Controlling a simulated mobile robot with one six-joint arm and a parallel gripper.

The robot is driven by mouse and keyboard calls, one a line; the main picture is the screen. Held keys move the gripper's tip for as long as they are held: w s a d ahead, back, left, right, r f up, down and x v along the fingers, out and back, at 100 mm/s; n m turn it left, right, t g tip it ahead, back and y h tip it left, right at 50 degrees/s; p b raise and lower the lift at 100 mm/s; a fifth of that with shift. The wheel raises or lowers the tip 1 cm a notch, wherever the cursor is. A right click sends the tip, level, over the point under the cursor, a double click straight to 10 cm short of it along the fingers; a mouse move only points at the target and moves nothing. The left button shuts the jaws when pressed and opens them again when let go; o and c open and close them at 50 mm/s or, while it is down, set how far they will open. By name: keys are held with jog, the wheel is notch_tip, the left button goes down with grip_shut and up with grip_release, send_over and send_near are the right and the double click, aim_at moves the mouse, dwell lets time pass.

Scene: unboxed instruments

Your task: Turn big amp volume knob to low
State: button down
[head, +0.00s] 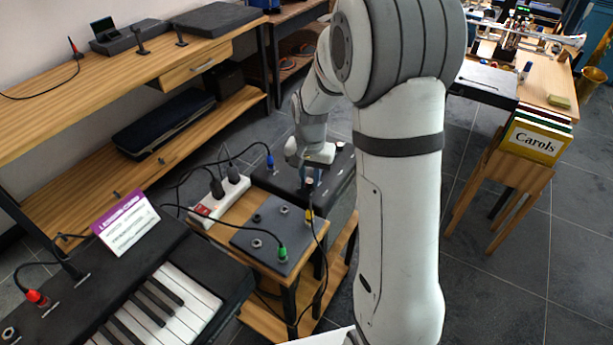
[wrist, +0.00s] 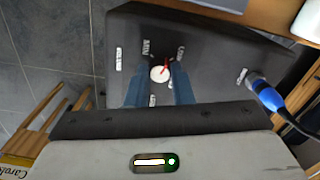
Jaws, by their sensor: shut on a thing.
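The big amp (head: 342,180) is a dark box in the middle of the head view, and its top panel (wrist: 215,65) fills much of the wrist view. Its volume knob (wrist: 159,74) is a small white disc with a red pointer, which points toward the upper right in the wrist view. Small white labels surround the knob, too blurred to read surely. My gripper (wrist: 159,82) has its two blue fingers on either side of the knob and is shut on it. In the head view my gripper (head: 308,185) reaches down onto the amp top.
A blue-ended cable plug (wrist: 268,92) stands in the amp panel beside the knob. A small table with a dark pedal box (head: 272,232), cables and a power strip (head: 220,205) is close by. A keyboard (head: 160,305) stands front left, and a Carols book crate (head: 533,140) right.

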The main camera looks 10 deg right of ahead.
aim_at(310, 181)
jog(key=shift+s+f, duration=0.15)
jog(key=shift+s, duration=0.05)
jog(key=c, duration=1.3)
grip_release()
jog(key=shift+w, duration=0.1)
jog(key=shift+o, duration=0.2)
jog(key=shift+r, duration=0.2)
jog(key=shift+r, duration=0.25)
notch_tip(310, 181, up, 7)
jog(key=shift+r+p, duration=0.1)
jog(key=shift+p, duration=0.25)
